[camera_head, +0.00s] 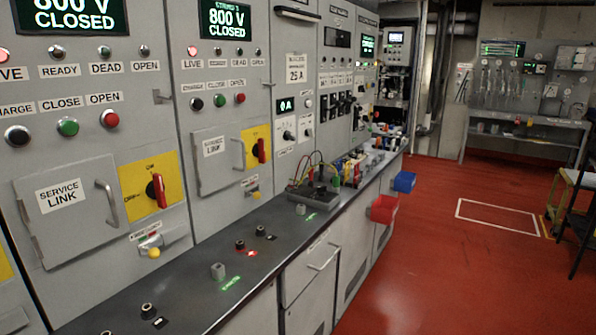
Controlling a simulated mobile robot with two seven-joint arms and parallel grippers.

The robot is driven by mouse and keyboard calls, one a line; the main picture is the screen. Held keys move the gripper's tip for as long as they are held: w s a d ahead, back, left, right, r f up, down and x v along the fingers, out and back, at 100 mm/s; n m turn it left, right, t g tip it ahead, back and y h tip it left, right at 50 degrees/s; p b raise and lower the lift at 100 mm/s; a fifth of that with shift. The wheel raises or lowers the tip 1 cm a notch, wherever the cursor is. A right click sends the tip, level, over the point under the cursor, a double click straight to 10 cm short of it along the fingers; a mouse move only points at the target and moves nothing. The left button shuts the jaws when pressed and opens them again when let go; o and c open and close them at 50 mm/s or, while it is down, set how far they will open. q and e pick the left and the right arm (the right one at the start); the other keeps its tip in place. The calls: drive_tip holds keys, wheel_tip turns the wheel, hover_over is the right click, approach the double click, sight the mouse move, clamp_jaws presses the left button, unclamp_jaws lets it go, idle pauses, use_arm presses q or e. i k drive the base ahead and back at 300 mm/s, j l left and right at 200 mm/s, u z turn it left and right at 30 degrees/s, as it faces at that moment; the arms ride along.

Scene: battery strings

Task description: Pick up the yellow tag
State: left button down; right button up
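I cannot make out for certain which item is the yellow tag. A small yellow piece (336,182) stands among the cables on the bench. Round yellow pieces sit below the rotary switches: a near one (154,253) on a latch and a farther one (255,195). Yellow plates surround the red rotary switches, near (133,190) and farther (250,138). Neither of my grippers is in view.
A dark bench top (190,300) runs along the grey cabinets, with a cable box (312,190) and small terminals. A red bin (383,209) and a blue bin (404,182) stick out from its front. The red floor (450,260) is open at right.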

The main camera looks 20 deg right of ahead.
sight(348, 173)
drive_tip(key=i+l+u, duration=0.15)
drive_tip(key=l+u, duration=0.15)
drive_tip(key=l, duration=0.2)
drive_tip(key=i+l+u, duration=0.1)
drive_tip(key=l+u, duration=0.2)
drive_tip(key=l, duration=0.2)
drive_tip(key=l+u, duration=0.35)
drive_tip(key=l, duration=1.8)
